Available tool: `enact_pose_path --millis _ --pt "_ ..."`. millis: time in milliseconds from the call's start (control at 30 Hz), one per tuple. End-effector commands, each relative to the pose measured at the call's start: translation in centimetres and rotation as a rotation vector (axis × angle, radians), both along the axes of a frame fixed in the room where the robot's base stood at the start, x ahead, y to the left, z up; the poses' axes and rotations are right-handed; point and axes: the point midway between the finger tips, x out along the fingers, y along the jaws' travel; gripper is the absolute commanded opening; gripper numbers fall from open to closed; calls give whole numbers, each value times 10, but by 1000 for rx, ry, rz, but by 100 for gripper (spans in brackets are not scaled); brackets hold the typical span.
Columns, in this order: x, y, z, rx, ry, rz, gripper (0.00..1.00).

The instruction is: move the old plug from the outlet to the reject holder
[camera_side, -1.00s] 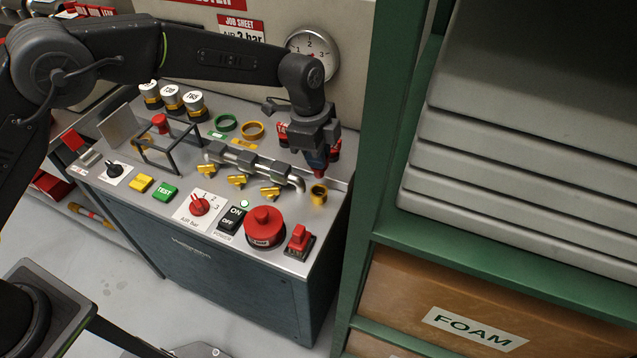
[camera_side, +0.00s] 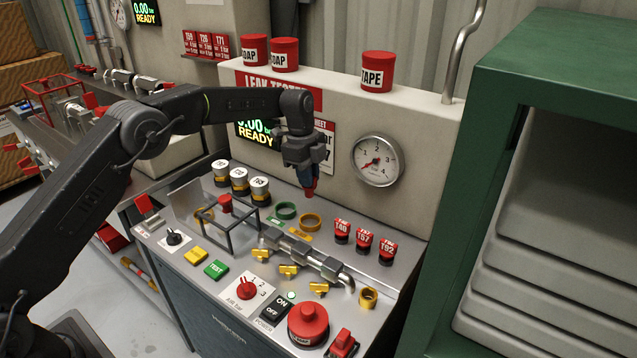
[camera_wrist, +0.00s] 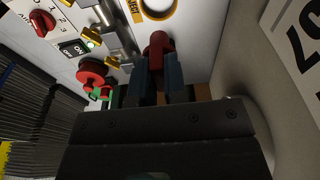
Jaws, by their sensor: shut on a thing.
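My gripper (camera_side: 309,182) is shut on a red plug and hangs above the bench panel. In the wrist view the plug (camera_wrist: 158,45) sits between the dark fingers, its end beside a yellow ring. The yellow ring (camera_side: 310,222), with a yellow label too small to read, lies just below the gripper in the side view; it also shows in the wrist view (camera_wrist: 174,12). A green ring (camera_side: 286,211) with a green label is left of it. The brass outlet (camera_side: 367,298) stands at the right end of the pipe and looks empty.
A pipe with grey blocks (camera_side: 300,252) and yellow valves crosses the panel in front. Red-topped plugs (camera_side: 364,242) stand to the right. White-topped jars (camera_side: 239,182) and a dark wire frame (camera_side: 238,225) are left. The tester's upright wall (camera_side: 335,180) is behind.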

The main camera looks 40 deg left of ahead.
Motion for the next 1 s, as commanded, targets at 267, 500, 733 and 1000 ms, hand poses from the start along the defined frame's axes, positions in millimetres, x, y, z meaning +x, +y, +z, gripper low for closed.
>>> enact_pose_path --millis 267,500,733,1000 --pt "-1 -1 -28 0 2 1 0" --pt "0 -1 -45 -1 1 0 0" --pt "0 -1 -49 -1 -1 0 0" --pt "0 -1 -49 -1 0 0 0"
